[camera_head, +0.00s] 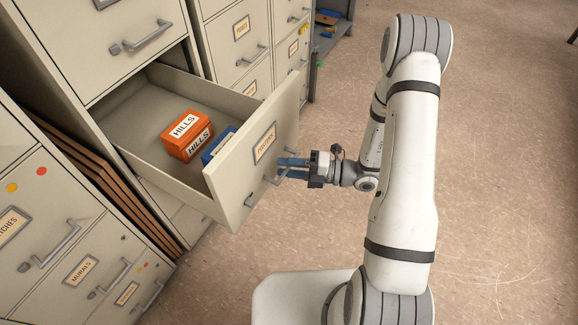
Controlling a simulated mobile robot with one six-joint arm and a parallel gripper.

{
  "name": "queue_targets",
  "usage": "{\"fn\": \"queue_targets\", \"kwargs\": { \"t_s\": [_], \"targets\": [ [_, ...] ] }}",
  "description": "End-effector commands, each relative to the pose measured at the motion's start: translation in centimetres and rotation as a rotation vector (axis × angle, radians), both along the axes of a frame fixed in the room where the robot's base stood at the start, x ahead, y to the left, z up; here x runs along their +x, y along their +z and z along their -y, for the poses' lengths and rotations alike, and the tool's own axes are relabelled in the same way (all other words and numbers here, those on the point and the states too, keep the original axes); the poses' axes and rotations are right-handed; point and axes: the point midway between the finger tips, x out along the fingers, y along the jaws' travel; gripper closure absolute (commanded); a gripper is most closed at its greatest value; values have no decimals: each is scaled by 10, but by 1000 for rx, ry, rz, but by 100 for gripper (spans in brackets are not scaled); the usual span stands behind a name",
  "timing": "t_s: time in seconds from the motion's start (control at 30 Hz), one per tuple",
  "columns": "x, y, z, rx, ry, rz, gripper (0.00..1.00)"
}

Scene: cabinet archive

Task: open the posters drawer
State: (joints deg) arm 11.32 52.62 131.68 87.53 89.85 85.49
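A beige drawer (262,163) stands pulled well out of the cabinet at the left centre; the label on its front is too blurred to read for certain. An orange box marked HILLS (186,136) and a blue box (217,146) lie inside it, the blue one partly hidden by the drawer front. My gripper (283,169) is at the drawer front, its blue fingers at the handle (264,189). The fingers hide part of the handle, and I cannot tell whether they are closed on it.
A cabinet (60,270) with a drawer labelled MURALS stands at the lower left. Brown flat boards (115,190) stand between the cabinets. More closed drawers (241,50) are at the back. A shelf (330,30) stands beyond them. The floor at the right (500,180) is clear.

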Motion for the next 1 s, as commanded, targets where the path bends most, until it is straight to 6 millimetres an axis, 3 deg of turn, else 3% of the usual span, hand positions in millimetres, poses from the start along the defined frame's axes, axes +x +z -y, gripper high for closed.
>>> {"fn": "queue_targets", "kwargs": {
  "t_s": [0.33, 0.7, 1.0],
  "targets": [
    [-2, 0, 6, 0, 0, -3, 65],
    [-9, 0, 61, 0, -3, -2, 65],
    [-12, 0, 77, 0, 1, -2, 65]
  ]
}}
